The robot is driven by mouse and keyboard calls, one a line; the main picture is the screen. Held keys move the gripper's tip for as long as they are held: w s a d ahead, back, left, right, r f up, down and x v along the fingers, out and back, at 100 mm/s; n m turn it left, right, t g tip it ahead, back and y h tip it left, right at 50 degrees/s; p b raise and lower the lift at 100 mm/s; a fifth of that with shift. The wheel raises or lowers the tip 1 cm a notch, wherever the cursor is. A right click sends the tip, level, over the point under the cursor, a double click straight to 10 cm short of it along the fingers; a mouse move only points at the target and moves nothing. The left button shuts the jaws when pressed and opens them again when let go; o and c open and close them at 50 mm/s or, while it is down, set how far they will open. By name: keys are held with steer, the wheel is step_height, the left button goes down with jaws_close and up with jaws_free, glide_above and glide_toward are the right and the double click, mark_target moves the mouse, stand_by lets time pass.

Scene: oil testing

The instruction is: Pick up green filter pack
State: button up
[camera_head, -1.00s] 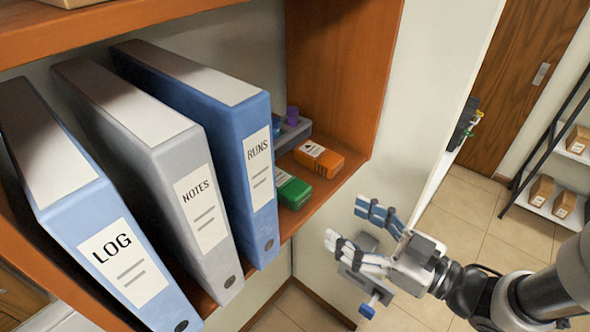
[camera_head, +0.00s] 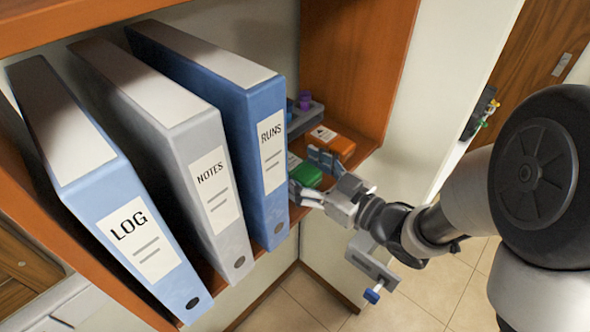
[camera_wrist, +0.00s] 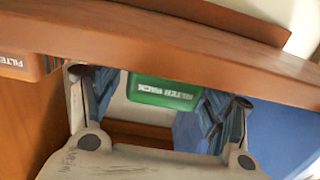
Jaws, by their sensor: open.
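The green filter pack (camera_head: 308,174) lies on the wooden shelf, right of the blue RUNS binder and partly hidden by my gripper. My gripper (camera_head: 308,172) is open at the shelf's front edge, its fingers reaching toward the pack. In the wrist view the green pack (camera_wrist: 165,92) with its label shows between the two fingers of my gripper (camera_wrist: 160,100). I cannot tell whether the fingers touch it.
An orange filter pack (camera_head: 333,143) lies just behind my gripper. A grey holder with a purple item (camera_head: 305,101) stands further back. The RUNS binder (camera_head: 262,150) stands close on the left; the shelf side wall (camera_head: 355,65) bounds the right.

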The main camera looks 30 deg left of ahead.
steer(key=shift+x, duration=1)
steer(key=c, duration=1.2)
